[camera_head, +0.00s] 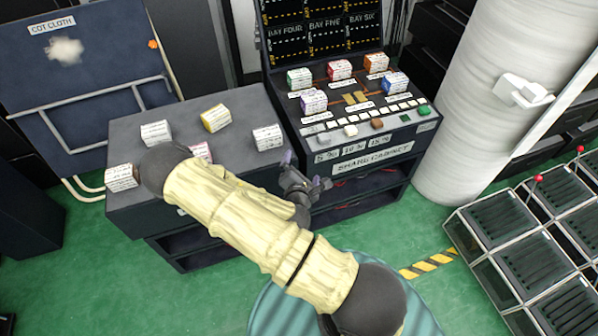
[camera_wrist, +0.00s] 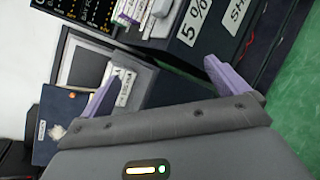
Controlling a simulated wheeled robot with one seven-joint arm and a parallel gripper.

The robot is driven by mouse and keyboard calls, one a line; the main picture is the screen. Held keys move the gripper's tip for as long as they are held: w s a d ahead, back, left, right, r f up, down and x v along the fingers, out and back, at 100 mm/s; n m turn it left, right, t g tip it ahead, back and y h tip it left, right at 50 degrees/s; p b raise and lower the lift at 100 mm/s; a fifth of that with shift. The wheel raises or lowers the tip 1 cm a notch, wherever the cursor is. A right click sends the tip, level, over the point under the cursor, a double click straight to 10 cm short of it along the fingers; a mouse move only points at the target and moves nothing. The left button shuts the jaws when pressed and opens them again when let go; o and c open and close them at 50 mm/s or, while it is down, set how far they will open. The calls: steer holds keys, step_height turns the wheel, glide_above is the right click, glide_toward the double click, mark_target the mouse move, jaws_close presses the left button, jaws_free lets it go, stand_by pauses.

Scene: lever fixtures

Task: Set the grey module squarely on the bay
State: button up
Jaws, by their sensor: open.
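My gripper (camera_head: 302,170) is open and empty, its purple fingers hanging in front of the gap between the bench and the cabinet. It also shows in the wrist view (camera_wrist: 163,71). Two pale grey-white labelled blocks stand on the left bench: one near its right edge (camera_head: 267,137), one further left (camera_head: 155,133). I cannot tell which is the grey module. A pale labelled block (camera_wrist: 127,86) shows beside the left finger in the wrist view, apart from it.
The dark bench (camera_head: 235,103) also carries a yellow block (camera_head: 216,118), a pink one (camera_head: 202,151) partly behind my arm, and a red-sided one (camera_head: 121,177). The cabinet's upright screen (camera_head: 318,28) stands behind its deck. Black racks (camera_head: 535,235) stand right; green floor lies between.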

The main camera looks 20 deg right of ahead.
steer(key=s+a+r+m+g+y, duration=0.2)
steer(key=s+r+m+g+y, duration=0.1)
steer(key=s+r+m+g, duration=0.2)
steer(key=s+a+r+m+g+y, duration=0.3)
steer(key=s+r+m+g, duration=0.2)
steer(key=r+m, duration=0.8)
steer(key=s+m, duration=0.3)
steer(key=m, duration=0.1)
steer(key=shift+s+a+r, duration=0.35)
steer(key=shift+r, duration=0.05)
